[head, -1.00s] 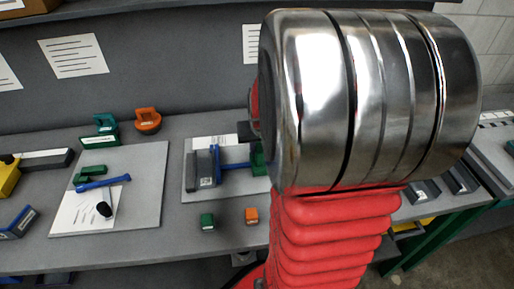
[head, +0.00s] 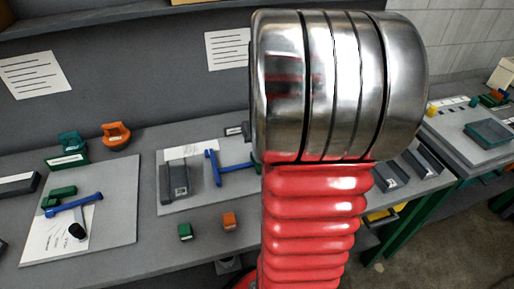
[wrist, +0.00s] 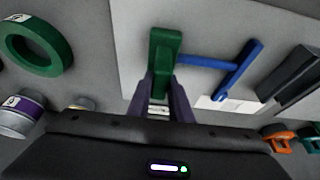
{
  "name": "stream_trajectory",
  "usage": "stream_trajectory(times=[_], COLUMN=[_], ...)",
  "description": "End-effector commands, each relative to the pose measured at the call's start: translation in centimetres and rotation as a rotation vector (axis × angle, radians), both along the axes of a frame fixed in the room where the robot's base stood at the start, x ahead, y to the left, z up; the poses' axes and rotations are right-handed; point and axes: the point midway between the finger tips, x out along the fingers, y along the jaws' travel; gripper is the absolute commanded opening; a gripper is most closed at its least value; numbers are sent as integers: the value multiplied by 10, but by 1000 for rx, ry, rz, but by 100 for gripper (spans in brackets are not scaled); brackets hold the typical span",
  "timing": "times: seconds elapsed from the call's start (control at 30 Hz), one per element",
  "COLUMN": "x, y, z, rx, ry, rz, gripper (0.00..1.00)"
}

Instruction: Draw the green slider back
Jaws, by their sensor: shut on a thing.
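The green slider (wrist: 165,50) is an upright green block in the wrist view, on a pale board (wrist: 130,85). My gripper (wrist: 162,84) is shut on its near end, one dark finger on each side. A blue rod (wrist: 200,62) runs from the slider to a blue crossbar (wrist: 238,70). A dark grey block (wrist: 290,76) stands beyond the crossbar, with a gap between them.
A green ring (wrist: 36,48) and a purple-labelled can (wrist: 18,116) lie to the left in the wrist view. In the head view a small green block (head: 185,232) and an orange block (head: 229,221) sit before the board. Another board (head: 115,220) holds a blue-handled tool.

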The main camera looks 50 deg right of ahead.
Motion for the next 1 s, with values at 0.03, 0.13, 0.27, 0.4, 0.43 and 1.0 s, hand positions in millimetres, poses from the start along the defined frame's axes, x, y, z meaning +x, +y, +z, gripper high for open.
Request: stream_trajectory(times=[0.03,0.13,0.27,0.4,0.43,1.0], x=[1,2,2,3,3,3], y=[-1,-1,-1,-2,-2,2], z=[0,1,1,1,1,2], rx=[-2,-2,-4,-5,-5,-2], ry=[-1,-2,-2,-3,-3,-1], rz=[4,10,12,13,13,17], gripper=[0,0,0,0,20,38])
